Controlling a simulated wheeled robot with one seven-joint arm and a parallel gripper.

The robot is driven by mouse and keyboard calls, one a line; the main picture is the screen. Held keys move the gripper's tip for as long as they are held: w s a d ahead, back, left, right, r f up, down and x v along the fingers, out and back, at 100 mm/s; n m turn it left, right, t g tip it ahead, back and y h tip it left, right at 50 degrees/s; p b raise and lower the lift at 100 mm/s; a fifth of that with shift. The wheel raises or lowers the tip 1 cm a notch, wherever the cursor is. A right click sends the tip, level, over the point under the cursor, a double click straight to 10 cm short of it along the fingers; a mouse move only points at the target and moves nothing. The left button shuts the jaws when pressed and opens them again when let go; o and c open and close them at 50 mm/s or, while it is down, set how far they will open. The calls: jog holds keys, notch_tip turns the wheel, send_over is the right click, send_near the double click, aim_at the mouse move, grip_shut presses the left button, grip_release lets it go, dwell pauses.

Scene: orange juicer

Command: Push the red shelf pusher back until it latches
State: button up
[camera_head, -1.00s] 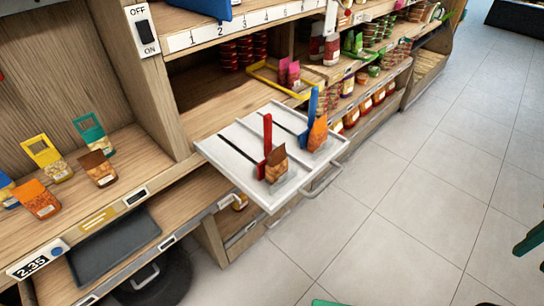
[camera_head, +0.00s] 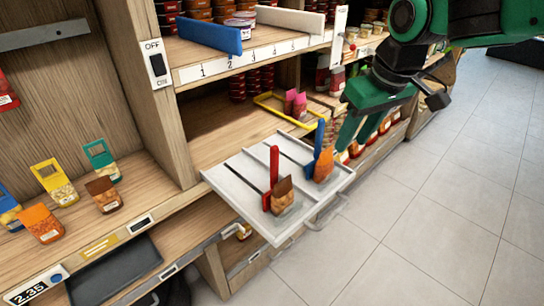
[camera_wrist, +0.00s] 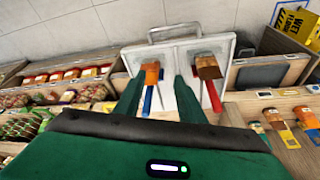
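The red shelf pusher (camera_head: 273,167) stands upright in a slot of the white pull-out tray (camera_head: 238,204), behind a brown-topped packet (camera_head: 282,194). It also shows in the wrist view (camera_wrist: 214,97), right of my fingers. A blue pusher (camera_head: 318,140) with an orange packet (camera_head: 324,164) stands in the slot to its right. My gripper (camera_head: 350,138) is green and hangs to the right of the blue pusher, apart from the red one. In the wrist view its two fingers (camera_wrist: 158,84) are spread, with the blue pusher seen between them.
The tray juts out from the wooden shelf, with a handle (camera_head: 327,213) at its front. A yellow frame with pink packets (camera_head: 295,104) lies behind it. Shelves with jars and packets flank it. The tiled floor (camera_head: 430,200) at right is clear.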

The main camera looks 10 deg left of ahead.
aim_at(270, 157)
jog(key=s+a+n, duration=0.1)
jog(key=a, duration=0.4)
jog(key=s+a+r+n+y, duration=0.1)
jog(key=a, duration=0.4)
jog(key=s+a+n, duration=0.1)
jog(key=a, duration=0.3)
jog(key=shift+s+a+r+n+g+y, duration=0.2)
jog(key=shift+a+r+n+g+y, duration=0.1)
jog(key=shift+a+n+y, duration=0.1)
jog(key=x, duration=1)
jog(key=shift+w+d+f, duration=0.1)
jog(key=shift+f, duration=0.05)
jog(key=shift+c, duration=0.6)
grip_shut()
